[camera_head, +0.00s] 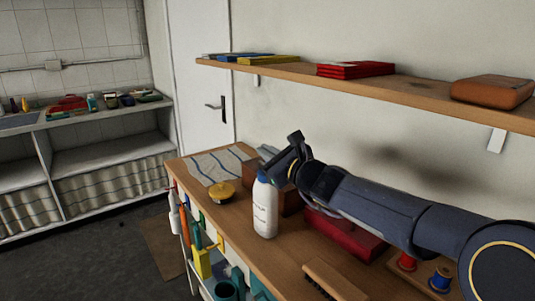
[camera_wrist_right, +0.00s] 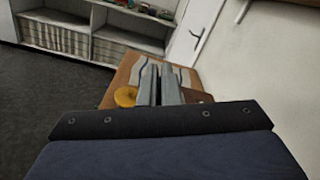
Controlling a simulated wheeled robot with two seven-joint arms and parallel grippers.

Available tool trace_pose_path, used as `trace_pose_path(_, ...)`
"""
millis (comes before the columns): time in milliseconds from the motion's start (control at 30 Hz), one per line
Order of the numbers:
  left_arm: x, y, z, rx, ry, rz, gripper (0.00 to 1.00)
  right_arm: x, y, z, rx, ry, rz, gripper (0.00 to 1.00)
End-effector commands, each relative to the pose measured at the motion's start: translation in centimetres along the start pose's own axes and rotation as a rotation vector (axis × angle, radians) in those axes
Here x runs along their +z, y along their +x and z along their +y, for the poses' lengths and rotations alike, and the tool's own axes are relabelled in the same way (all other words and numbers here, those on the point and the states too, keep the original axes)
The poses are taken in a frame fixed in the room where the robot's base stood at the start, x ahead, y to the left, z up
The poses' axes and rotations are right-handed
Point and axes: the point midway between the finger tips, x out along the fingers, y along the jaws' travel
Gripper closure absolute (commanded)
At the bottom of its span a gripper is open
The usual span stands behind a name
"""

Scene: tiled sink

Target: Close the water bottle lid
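A white water bottle (camera_head: 265,208) stands upright near the front edge of the wooden bench. The bottle does not show in that view. My left gripper is not in view.
A yellow round object (camera_head: 222,193) and a striped cloth (camera_head: 215,165) lie left of the bottle. A red box (camera_head: 345,235), a brush (camera_head: 333,279) and spools (camera_head: 440,278) are to the right. A wooden shelf (camera_head: 360,82) runs above.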

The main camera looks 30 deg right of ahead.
Motion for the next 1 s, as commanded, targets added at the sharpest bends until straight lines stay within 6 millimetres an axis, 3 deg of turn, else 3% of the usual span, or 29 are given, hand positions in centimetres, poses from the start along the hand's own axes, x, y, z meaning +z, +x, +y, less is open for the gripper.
trace_pose_path(33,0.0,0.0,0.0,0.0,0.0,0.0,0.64,0.0,0.0,0.0,0.0,0.0,-0.001,1.0)
trace_pose_path(233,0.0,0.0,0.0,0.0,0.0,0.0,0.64,0.0,0.0,0.0,0.0,0.001,-0.001,0.75)
trace_pose_path(567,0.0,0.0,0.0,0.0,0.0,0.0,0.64,0.0,-0.5,-0.1,-0.001,0.001,0.0,0.75)
trace_pose_path(1000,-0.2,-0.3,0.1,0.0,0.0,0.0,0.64,0.1,-7.1,-0.1,-0.003,0.001,-0.001,0.75)
